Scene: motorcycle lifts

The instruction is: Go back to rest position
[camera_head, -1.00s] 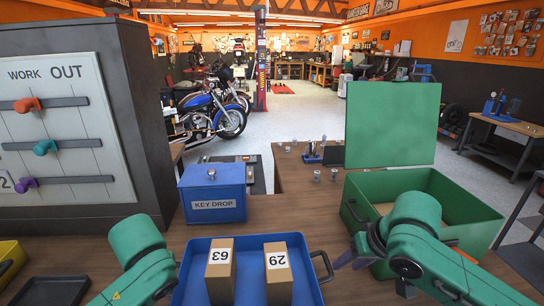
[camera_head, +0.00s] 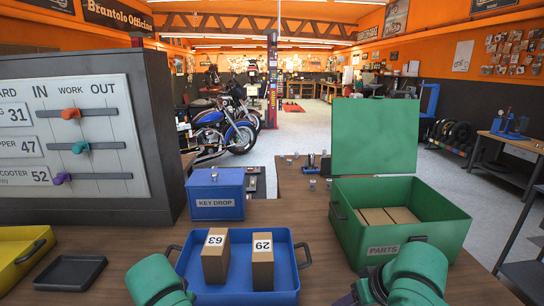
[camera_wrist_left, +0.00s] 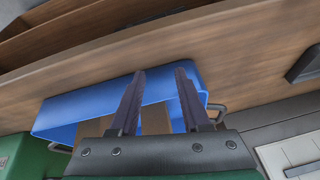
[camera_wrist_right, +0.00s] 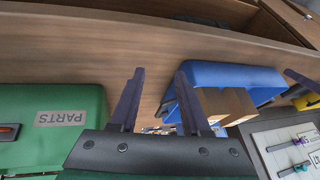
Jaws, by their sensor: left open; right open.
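My left gripper shows in the left wrist view (camera_wrist_left: 158,98) with its fingers apart and nothing between them; the blue tray (camera_wrist_left: 75,108) lies beyond it. My right gripper, in the right wrist view (camera_wrist_right: 155,98), is also open and empty, between the green parts box (camera_wrist_right: 25,105) and the blue tray (camera_wrist_right: 230,72). In the head view only green parts of my arms show at the bottom edge, and the fingers are hardly visible. The blue tray (camera_head: 286,280) holds two upright brown boxes, labelled 63 (camera_head: 215,262) and 29 (camera_head: 262,265).
The green parts box (camera_head: 410,245) stands open with brown boxes inside. The blue key drop box (camera_head: 216,200) stands behind the tray. A board with coloured sliders (camera_head: 75,135) is at left. A yellow bin (camera_head: 15,262) and black tray (camera_head: 70,275) are on the wooden table.

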